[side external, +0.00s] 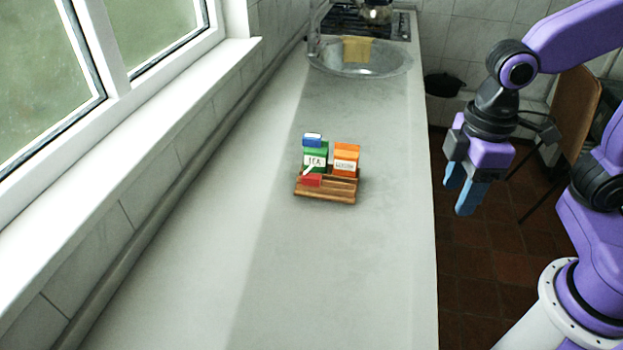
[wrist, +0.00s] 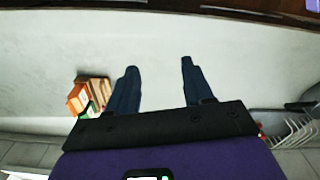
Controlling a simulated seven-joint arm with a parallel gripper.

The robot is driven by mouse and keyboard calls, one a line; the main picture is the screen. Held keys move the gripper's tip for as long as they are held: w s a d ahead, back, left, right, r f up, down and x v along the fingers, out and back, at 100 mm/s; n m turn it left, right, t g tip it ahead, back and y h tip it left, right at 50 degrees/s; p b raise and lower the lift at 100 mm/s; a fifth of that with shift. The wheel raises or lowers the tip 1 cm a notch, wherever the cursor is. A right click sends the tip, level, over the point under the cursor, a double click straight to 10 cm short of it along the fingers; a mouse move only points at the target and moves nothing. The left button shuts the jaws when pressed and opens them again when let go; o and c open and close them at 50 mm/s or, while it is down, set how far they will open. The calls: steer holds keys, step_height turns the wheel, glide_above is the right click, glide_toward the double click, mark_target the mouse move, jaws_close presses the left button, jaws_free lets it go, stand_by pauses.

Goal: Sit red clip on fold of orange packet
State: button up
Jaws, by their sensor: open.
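The orange packet (side external: 346,157) with a white label stands upright at the right of a small wooden rack (side external: 340,197) on the counter. The red clip (side external: 312,181) lies at the front left of the rack, below the green packet, with a white strip beside it. My gripper (side external: 459,198) is open and empty, held beyond the counter's right edge, well apart from the rack. In the wrist view its two fingers (wrist: 158,67) are spread, with the orange packet (wrist: 77,98) and rack (wrist: 97,86) to their left. I cannot make out the red clip there.
A green tea packet (side external: 316,152) with a blue clip (side external: 312,139) on top stands left of the orange packet. A sink (side external: 360,66) with a yellow cloth (side external: 357,49) is behind. A window wall runs along the left. The counter (side external: 335,270) around the rack is clear.

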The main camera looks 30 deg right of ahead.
steer(key=w+a+r+m, duration=0.1)
steer(key=w+a, duration=0.3)
steer(key=w, duration=0.4)
steer(key=w+a+r+m, duration=0.1)
steer(key=w+a, duration=0.2)
steer(key=w, duration=0.6)
steer(key=m, duration=0.1)
glide_above(311, 166)
steer(key=f, duration=1.2)
steer(key=shift+d+f, duration=0.3)
steer(key=shift+d, duration=0.05)
steer(key=shift+a+f, duration=0.2)
steer(key=shift+f, duration=1.35)
steer(key=shift+a+f, duration=0.15)
steer(key=shift+f, duration=1.35)
jaws_close()
